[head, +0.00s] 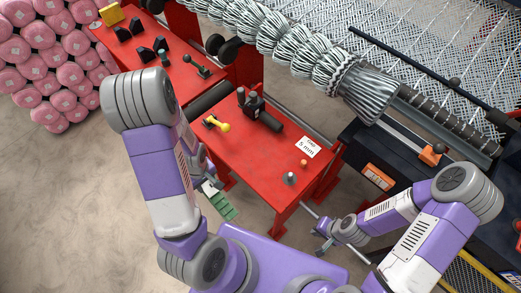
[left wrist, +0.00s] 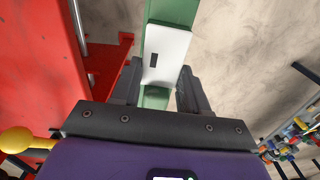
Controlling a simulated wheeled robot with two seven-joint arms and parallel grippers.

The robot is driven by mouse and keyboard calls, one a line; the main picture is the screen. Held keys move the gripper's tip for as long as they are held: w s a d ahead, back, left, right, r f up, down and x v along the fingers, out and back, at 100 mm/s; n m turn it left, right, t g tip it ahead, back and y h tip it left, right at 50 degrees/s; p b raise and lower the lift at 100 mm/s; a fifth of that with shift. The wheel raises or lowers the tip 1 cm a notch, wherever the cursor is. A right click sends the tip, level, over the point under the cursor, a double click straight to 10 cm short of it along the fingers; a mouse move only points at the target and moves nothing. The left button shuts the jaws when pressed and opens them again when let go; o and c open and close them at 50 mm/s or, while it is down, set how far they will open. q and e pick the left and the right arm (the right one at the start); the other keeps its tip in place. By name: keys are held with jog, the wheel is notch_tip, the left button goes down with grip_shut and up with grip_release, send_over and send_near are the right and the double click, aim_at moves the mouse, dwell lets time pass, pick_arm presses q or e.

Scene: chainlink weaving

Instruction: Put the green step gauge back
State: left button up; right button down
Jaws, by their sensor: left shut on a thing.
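The green step gauge (head: 226,209) hangs below my left gripper (head: 209,188), beside the left front edge of the red table and above the floor. In the left wrist view the green gauge (left wrist: 172,13) has a white block in its middle.
The red table (head: 230,160) holds a yellow-knobbed tool (head: 222,126), a black device (head: 252,104), a "5 mm" card (head: 308,147) and a grey knob (head: 290,178). Its front middle is clear. Black blocks (head: 145,54) stand on the back table. The mesh machine (head: 440,90) stands right.

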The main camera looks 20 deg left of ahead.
pick_arm(q)
jog(key=shift+s, duration=0.35)
jog(key=w+d, duration=0.2)
jog(key=w, duration=0.3)
jog(key=w+d+b, duration=0.1)
jog(key=w+d, duration=0.1)
jog(key=w, duration=0.3)
jog(key=w+d, duration=0.2)
jog(key=w, duration=0.4)
jog(key=shift+w+d+b, duration=0.1)
jog(key=shift+d+b, duration=0.15)
jog(key=shift+b, duration=0.05)
jog(key=shift+w+d+r, duration=0.1)
jog(key=shift+w+d, duration=0.05)
jog(key=shift+w, duration=0.15)
jog(key=o, duration=1.1)
jog(key=r+p, duration=0.1)
jog(key=r, duration=0.2)
jog(key=r+p, duration=0.1)
jog(key=r, duration=0.3)
jog(key=shift+s+a+r, duration=0.15)
jog(key=shift+a, duration=0.05)
